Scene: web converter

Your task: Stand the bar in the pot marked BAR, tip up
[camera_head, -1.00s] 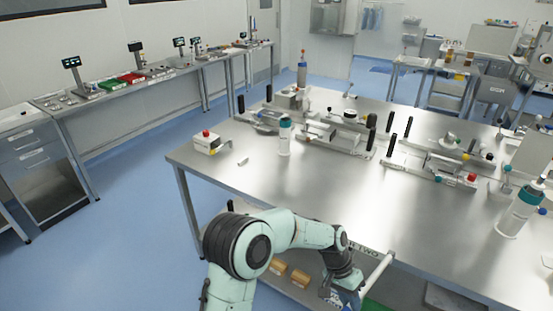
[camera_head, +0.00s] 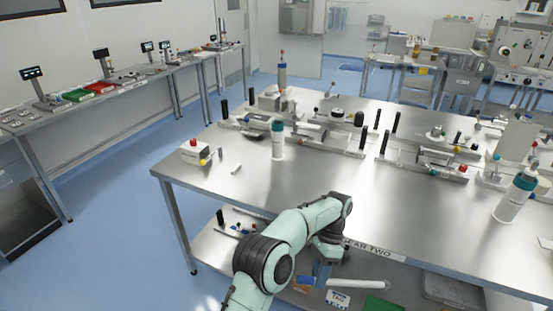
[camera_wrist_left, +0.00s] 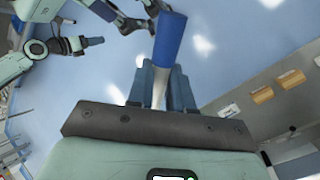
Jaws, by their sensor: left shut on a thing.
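My left gripper (camera_head: 322,270) is at the front edge of the steel table, low over the floor side. It is shut on a white bar (camera_head: 357,284), which points right, roughly level, in the head view. In the left wrist view the gripper fingers (camera_wrist_left: 162,88) close around the bar's white part, and a blue end section (camera_wrist_left: 170,40) sticks out beyond them. The bar's other end is hidden there. No pot with a readable BAR mark shows.
The steel table (camera_head: 250,190) has free room at its front. A bottle with a teal cap (camera_head: 278,140), a white box with a red button (camera_head: 195,152) and several fixtures stand farther back. Another teal-capped bottle (camera_head: 514,197) is at right. Small items lie on the lower shelf (camera_head: 207,243).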

